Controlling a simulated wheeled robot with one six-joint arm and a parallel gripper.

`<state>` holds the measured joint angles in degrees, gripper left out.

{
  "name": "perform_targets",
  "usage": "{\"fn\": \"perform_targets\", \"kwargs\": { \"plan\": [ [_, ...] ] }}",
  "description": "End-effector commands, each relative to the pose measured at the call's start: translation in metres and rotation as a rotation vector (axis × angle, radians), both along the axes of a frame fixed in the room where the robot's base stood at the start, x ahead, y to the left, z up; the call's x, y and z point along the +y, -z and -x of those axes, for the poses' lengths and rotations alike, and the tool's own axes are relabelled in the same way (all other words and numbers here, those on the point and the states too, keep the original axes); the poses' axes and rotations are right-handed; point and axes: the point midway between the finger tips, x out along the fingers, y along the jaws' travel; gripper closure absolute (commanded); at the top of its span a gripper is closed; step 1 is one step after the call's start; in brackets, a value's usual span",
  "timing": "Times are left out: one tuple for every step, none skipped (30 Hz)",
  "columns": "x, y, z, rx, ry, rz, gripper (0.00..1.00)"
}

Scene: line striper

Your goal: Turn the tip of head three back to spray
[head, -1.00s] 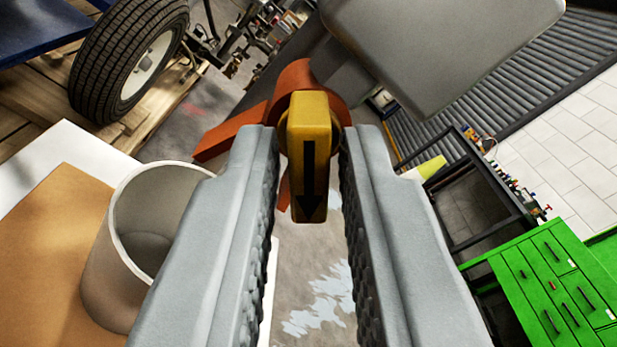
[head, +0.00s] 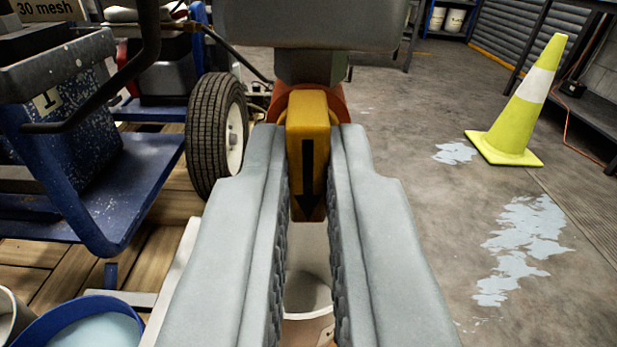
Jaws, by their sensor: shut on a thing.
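The spray tip (head: 308,150) is a yellow-orange block with a black arrow on its face. The arrow points down in the head view. The tip sits in front of an orange guard (head: 280,100), below a grey body (head: 310,25) that I take to be the spray head. My gripper (head: 308,170) is shut on the tip, one grey jaw on each side. The jaws hide the tip's sides, and the guard is mostly hidden behind it.
A pale cup (head: 307,292) stands below, between the jaws. A blue-rimmed bucket (head: 85,325) is at lower left. A tyre (head: 216,130) and blue frame (head: 110,190) stand at left. A yellow cone (head: 520,105) stands on open floor at right.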

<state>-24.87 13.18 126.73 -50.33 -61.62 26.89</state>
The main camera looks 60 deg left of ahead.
Motion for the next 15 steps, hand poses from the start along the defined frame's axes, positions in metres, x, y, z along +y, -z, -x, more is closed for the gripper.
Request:
{"fn": "perform_targets", "kwargs": {
  "plan": [
    [0.0004,-0.0003,-0.0001,0.022,0.000,-0.009,1.00],
    [0.0004,-0.0003,-0.0001,0.033,0.000,-0.014,1.00],
    [0.0004,-0.0003,-0.0001,0.042,0.000,-0.018,1.00],
    [0.0004,-0.0003,-0.0001,0.046,0.000,-0.019,1.00],
    [0.0005,-0.0003,-0.0002,0.048,0.000,-0.020,1.00],
    [0.0005,-0.0003,-0.0002,0.048,0.000,-0.021,1.00],
    [0.0005,-0.0003,-0.0002,0.048,0.000,-0.021,1.00],
    [0.0005,-0.0003,-0.0002,0.048,0.000,-0.021,1.00],
    [0.0005,-0.0004,-0.0001,0.047,-0.001,-0.020,1.00],
    [0.0005,-0.0004,-0.0001,0.047,-0.001,-0.020,0.89],
    [0.0005,-0.0004,-0.0001,0.047,-0.001,-0.020,0.83],
    [0.0005,-0.0003,-0.0002,0.047,0.000,-0.020,0.75],
    [0.0004,-0.0003,0.0000,0.047,0.000,-0.020,0.69],
    [0.0004,-0.0003,-0.0001,0.046,0.000,-0.019,0.66],
    [0.0004,-0.0002,-0.0001,0.046,0.000,-0.019,0.66]
  ]
}}
